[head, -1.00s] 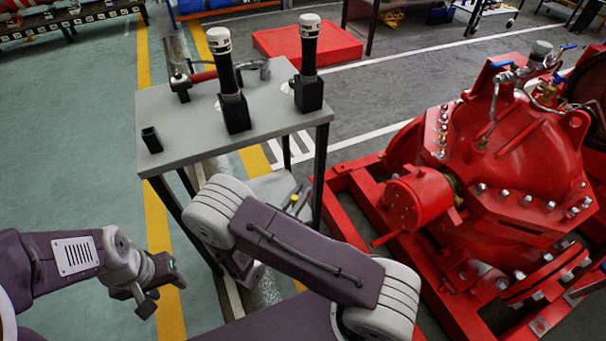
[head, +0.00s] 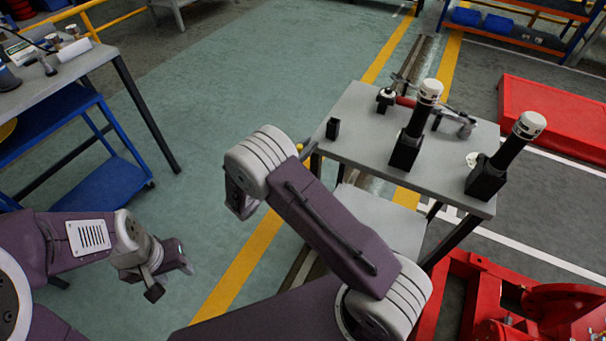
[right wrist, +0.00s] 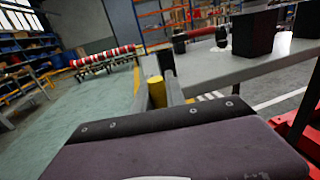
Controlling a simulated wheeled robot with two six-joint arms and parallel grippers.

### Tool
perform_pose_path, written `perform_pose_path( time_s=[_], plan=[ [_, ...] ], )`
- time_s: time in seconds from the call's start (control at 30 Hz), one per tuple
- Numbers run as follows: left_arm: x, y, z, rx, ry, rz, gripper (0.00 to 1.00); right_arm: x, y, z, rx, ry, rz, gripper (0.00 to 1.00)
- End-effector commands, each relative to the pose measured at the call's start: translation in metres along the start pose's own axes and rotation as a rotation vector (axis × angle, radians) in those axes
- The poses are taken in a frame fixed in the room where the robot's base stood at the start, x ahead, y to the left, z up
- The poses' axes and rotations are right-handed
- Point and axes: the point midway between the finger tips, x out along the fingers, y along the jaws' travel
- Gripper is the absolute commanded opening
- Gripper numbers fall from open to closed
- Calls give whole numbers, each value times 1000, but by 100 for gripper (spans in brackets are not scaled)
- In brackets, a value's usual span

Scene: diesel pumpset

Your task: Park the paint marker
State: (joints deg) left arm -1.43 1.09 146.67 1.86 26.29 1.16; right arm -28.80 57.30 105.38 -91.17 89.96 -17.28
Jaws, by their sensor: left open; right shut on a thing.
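The paint marker shows as a yellow cylinder (right wrist: 155,92) between the fingers of my right gripper (right wrist: 158,86) in the right wrist view. In the head view only a small yellow end of the marker (head: 300,147) shows beside my forearm, near the left edge of the grey table (head: 365,150). My arm hides most of the right gripper there. A small, black, square, open-topped holder (head: 332,128) stands at the table's left corner, just right of the marker in the picture. My left gripper (head: 173,279) is open and empty, over the floor at lower left.
Two black holders with white-capped black tools (head: 413,130) (head: 508,155) stand on the table, with a red-handled tool (head: 405,101) behind. A blue-shelved workbench (head: 60,85) stands at left, red machinery (head: 500,310) at lower right. Green floor between is clear.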

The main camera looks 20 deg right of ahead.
Motion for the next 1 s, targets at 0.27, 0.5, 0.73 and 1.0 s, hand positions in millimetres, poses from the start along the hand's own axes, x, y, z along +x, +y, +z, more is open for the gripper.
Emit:
perform_pose_path(
  time_s=[0.27, 0.5, 0.73, 1.0],
  plan=[
    [-78, 2, -8, 0, 0, 0, 45, 94, -5, 150, 7, -2, -147, 0],
    [-101, 2, -10, 0, 0, 0, 45, 139, -23, 214, 1, -1, -220, 0],
    [-102, 2, -10, 0, 0, 0, 45, 146, -26, 223, -2, 0, -233, 0],
    [-107, 2, -11, 0, 0, 0, 45, 146, -26, 225, -3, -2, -232, 0]
  ],
)
